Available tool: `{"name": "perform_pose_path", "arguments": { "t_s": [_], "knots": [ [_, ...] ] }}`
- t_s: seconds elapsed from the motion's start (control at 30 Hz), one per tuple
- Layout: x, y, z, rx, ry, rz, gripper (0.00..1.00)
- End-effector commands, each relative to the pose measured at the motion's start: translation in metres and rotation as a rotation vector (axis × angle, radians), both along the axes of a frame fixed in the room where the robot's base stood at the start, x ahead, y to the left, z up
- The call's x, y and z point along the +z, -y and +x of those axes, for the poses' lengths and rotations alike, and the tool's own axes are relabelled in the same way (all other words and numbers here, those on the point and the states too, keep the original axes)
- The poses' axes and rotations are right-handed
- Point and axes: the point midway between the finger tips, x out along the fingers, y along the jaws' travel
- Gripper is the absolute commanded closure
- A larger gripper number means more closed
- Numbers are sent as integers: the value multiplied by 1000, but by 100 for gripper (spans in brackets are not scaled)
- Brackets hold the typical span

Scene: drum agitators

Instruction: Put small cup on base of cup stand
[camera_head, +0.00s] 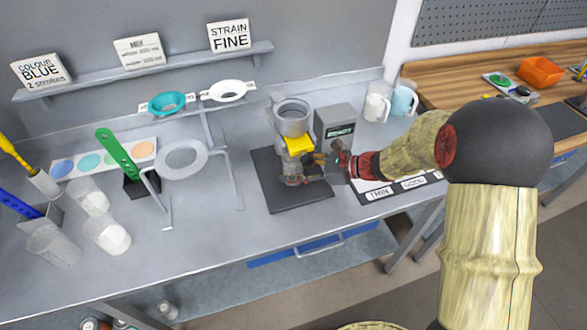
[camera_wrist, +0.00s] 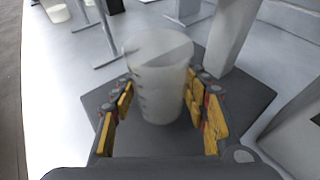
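The small cup (camera_wrist: 160,80) is translucent white with marks on its wall. In the wrist view it is upright between my finger pads, over the dark base (camera_wrist: 235,100). My gripper (camera_wrist: 160,108) has yellow-edged pads against both sides of the cup, with hardly any gap. In the head view my gripper (camera_head: 311,167) is low over the base of the cup stand (camera_head: 290,202), under a grey round holder (camera_head: 292,112). The small cup is hard to make out there. Whether its bottom touches the base is unclear.
A grey box with a display (camera_head: 337,128) stands behind the stand. Two mugs (camera_head: 377,103) are at back right. A white ring stand (camera_head: 182,158), a green-handled tool (camera_head: 117,152) and several clear cups (camera_head: 108,235) are at left. The front bench strip is clear.

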Motion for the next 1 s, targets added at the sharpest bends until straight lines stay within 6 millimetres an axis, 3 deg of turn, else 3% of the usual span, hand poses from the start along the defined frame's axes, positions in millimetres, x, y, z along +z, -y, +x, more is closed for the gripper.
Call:
{"name": "perform_pose_path", "arguments": {
  "t_s": [0.3, 0.67, 1.0],
  "knots": [
    [0, 0, 0, 0, 0, 0, 37],
    [5, 1, 0, 0, 0, 0, 37],
    [30, 54, -18, -6, 1, 0, 37]
  ]
}}
